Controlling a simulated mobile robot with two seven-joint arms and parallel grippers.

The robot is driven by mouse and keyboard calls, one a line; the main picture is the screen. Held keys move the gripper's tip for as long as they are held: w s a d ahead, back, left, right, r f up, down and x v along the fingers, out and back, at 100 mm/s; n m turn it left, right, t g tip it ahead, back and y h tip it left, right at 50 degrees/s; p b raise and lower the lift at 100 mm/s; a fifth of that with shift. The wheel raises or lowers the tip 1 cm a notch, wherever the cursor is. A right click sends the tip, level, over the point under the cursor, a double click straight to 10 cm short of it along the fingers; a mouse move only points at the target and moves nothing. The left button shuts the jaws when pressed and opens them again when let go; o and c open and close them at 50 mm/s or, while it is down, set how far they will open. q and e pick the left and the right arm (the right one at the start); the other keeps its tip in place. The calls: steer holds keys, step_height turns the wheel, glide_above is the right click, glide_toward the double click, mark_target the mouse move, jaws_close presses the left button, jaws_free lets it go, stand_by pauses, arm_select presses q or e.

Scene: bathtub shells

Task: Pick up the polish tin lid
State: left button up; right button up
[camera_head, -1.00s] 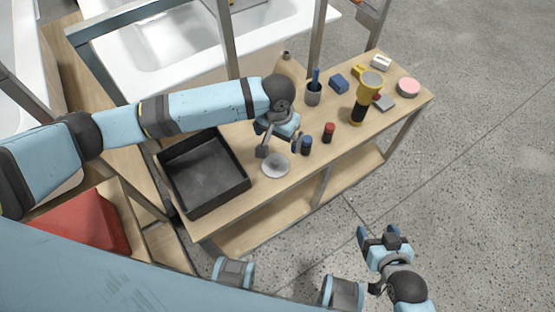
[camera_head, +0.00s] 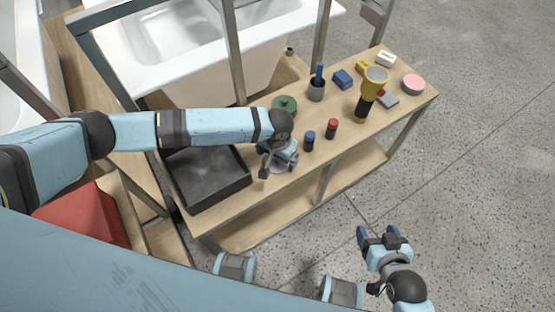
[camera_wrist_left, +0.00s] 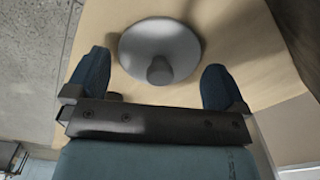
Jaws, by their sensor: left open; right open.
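A grey round lid with a small knob, which I take for the polish tin lid (camera_head: 279,168), lies flat on the wooden bench top near its front edge. It is partly hidden by my left gripper (camera_head: 280,165), which is open just above it. In the left wrist view, the lid (camera_wrist_left: 150,45) shows just beyond and between the two blue fingertips of the left gripper (camera_wrist_left: 155,85), with its knob towards the gripper; neither finger visibly touches it. My right gripper (camera_head: 378,237) is open and empty over the floor, away from the bench.
A black tray (camera_head: 208,183) stands left of the lid. A blue-capped jar (camera_head: 309,141) and a red-capped jar (camera_head: 332,129) stand close on the right. A green round object (camera_head: 285,104) lies behind my left wrist. A yellow and black torch (camera_head: 369,93) stands farther right.

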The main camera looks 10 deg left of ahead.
arm_select(q)
steer(key=shift+f, duration=0.45)
steer(key=shift+c, duration=0.2)
steer(key=c, duration=0.6)
